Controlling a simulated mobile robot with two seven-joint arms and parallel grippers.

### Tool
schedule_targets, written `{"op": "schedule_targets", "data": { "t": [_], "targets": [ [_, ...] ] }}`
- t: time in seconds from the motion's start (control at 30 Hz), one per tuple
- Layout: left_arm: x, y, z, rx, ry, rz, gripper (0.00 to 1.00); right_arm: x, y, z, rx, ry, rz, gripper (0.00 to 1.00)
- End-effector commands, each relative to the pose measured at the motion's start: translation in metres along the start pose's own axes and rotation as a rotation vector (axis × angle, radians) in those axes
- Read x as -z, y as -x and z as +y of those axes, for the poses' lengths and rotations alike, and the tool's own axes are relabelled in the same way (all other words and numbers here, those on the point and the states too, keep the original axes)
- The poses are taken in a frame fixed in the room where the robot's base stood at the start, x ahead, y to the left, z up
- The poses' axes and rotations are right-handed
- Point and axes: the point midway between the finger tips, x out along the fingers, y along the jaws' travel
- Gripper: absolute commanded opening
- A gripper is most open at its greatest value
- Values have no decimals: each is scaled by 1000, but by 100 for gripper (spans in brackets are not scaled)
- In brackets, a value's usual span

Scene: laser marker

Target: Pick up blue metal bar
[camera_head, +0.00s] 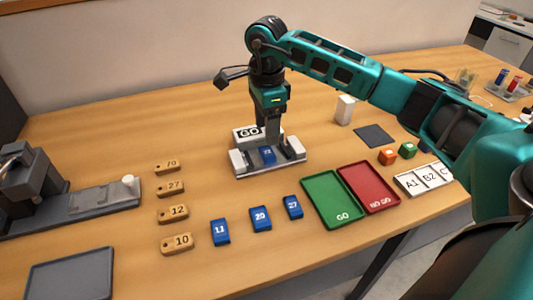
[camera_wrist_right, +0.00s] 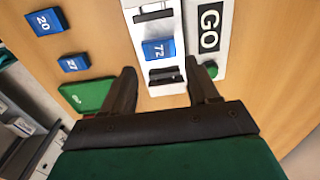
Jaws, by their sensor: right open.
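A blue metal bar marked 72 (camera_head: 267,155) lies in the grey and white fixture (camera_head: 295,152) in front of the GO block (camera_head: 243,133). My right gripper (camera_head: 272,133) points down just above this bar. In the right wrist view the bar (camera_wrist_right: 158,50) lies beyond and between the open, empty fingers (camera_wrist_right: 165,78), apart from them. Three more blue bars stand on the table in the head view, marked 11 (camera_head: 220,232), 20 (camera_head: 260,218) and 27 (camera_head: 292,207). My left gripper is not in view.
A green GO tray (camera_head: 325,190) and red NO GO tray (camera_head: 377,183) lie to the right. Several numbered wooden tags (camera_head: 173,212) form a column at left. A dark machine (camera_head: 30,185) and grey tray (camera_head: 70,278) are at far left. Orange (camera_head: 387,157) and green (camera_head: 407,149) blocks sit at right.

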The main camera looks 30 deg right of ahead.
Motion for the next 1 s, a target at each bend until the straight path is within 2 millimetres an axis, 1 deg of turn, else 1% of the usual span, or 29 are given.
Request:
{"op": "schedule_targets", "data": {
  "t": [0.03, 0.17, 0.27, 0.4, 0.5, 0.6, 0.8, 0.87, 1.0],
  "targets": [
    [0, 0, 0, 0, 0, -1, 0, 0, -6, 0, -1, 0, 0, 60],
    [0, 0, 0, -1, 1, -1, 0, 0, -14, 0, -1, 0, -1, 60],
    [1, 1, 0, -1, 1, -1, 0, -1, -25, 1, -2, -1, -1, 60],
    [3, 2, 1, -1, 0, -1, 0, -3, -47, 3, -3, 1, -2, 60],
    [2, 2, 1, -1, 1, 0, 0, -3, -59, 2, -2, 0, -3, 60],
    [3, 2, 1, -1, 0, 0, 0, -3, -64, 2, 0, 0, -2, 60],
    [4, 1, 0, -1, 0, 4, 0, -3, -65, 2, 1, 0, -2, 60],
    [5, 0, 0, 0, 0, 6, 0, -3, -65, 2, 1, 0, -3, 56],
    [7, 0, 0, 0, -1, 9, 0, -3, -65, 2, 1, 0, -3, 42]
  ]
}}
